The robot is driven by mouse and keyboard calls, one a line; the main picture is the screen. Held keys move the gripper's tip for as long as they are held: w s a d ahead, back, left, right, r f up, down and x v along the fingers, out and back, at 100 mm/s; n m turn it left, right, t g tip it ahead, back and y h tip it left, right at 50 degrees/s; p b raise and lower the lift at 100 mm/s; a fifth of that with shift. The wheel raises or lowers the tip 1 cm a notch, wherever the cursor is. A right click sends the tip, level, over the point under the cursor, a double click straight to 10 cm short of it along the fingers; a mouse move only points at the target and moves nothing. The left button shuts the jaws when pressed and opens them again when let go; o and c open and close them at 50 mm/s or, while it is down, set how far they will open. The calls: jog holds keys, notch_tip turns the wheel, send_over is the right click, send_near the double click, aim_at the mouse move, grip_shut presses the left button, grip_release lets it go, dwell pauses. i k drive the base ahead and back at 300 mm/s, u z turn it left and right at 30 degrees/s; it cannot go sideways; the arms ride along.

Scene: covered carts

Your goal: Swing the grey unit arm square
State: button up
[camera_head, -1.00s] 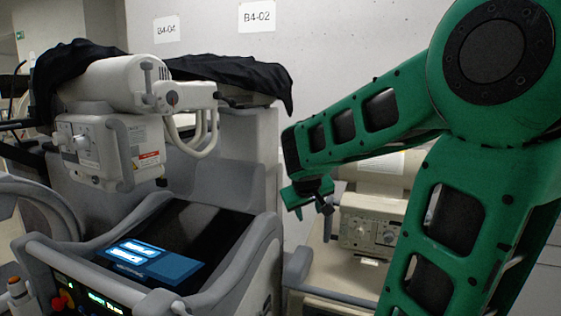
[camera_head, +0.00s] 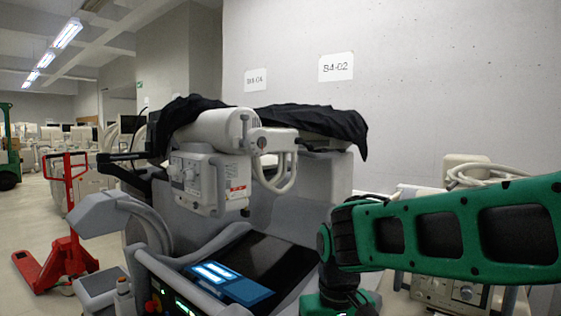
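The grey unit (camera_head: 330,180) is a large cart with a dark top panel and a lit blue screen (camera_head: 232,282). Its arm (camera_head: 220,130) is a light grey horizontal tube, partly under a black cover. A boxy head (camera_head: 200,182) with knobs and a side handle hangs below the arm, above the left of the panel. My gripper (camera_head: 340,300) is at the bottom edge, in front of the cart's right side, apart from the arm and head. Its fingers are cut off or hidden, so its opening does not show.
A black cover (camera_head: 315,122) drapes over the cart's top. A beige unit with knobs (camera_head: 445,292) stands at the right, partly behind my arm. A red pallet jack (camera_head: 60,250) stands at the left on open floor. A concrete wall (camera_head: 430,80) closes the back.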

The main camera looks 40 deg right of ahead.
aim_at(327, 128)
jog(key=u, duration=0.35)
jog(key=k, duration=1.35)
jog(key=z, duration=1.2)
jog(key=i, duration=1)
